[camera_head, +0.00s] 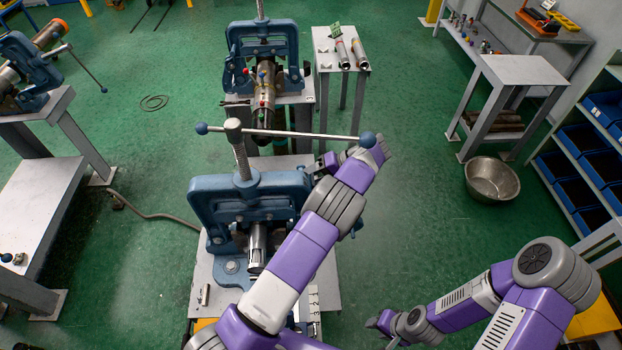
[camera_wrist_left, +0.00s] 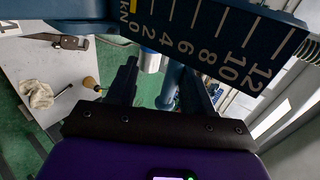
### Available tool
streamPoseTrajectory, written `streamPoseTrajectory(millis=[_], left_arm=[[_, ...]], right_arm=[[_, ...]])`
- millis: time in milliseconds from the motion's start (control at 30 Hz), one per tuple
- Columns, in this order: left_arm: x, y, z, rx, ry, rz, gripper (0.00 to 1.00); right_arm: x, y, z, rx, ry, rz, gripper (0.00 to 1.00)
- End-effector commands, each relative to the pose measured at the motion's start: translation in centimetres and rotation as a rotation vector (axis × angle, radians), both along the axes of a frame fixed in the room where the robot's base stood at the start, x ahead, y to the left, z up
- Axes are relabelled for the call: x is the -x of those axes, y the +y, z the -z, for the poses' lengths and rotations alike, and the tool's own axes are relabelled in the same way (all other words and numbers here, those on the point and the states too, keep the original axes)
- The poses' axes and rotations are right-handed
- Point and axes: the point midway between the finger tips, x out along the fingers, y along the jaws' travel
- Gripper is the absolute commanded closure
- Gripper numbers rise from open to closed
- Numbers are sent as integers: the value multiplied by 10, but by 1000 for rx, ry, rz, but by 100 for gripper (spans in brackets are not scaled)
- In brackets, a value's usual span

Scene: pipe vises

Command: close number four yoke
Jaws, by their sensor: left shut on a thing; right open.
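A blue pipe vise with its yoke (camera_head: 250,200) stands in the middle of the head view, with an upright screw (camera_head: 238,150) and a long bar handle (camera_head: 285,133) with blue ball ends. A metal pipe (camera_head: 257,245) sits in it. My left arm reaches across the vise's right side, and its fingers are mostly hidden there. In the left wrist view my left gripper (camera_wrist_left: 157,75) is shut on a blue part (camera_wrist_left: 170,86), which seems to be of the yoke. My right gripper (camera_head: 378,322) is open and empty at the lower right, away from the vise.
A second blue vise (camera_head: 262,45) stands behind, another (camera_head: 30,75) at the left. A small table (camera_head: 325,65) holds two pipes. A metal bowl (camera_head: 492,178) lies on the floor at right. A kN scale (camera_wrist_left: 215,35) crosses the left wrist view.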

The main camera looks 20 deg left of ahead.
Motion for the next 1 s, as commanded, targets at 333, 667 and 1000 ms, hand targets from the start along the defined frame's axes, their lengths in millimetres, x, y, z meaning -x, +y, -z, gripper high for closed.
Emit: streamPoseTrajectory(millis=[333,667,1000], left_arm=[[-10,-23,-14,5,-6,7,56],[-20,-40,-36,-3,-7,-15,56],[-24,-53,-43,0,-5,-8,56]], right_arm=[[0,0,2,0,0,0,57],[0,0,-11,0,0,0,57],[0,0,-30,0,0,0,57]])
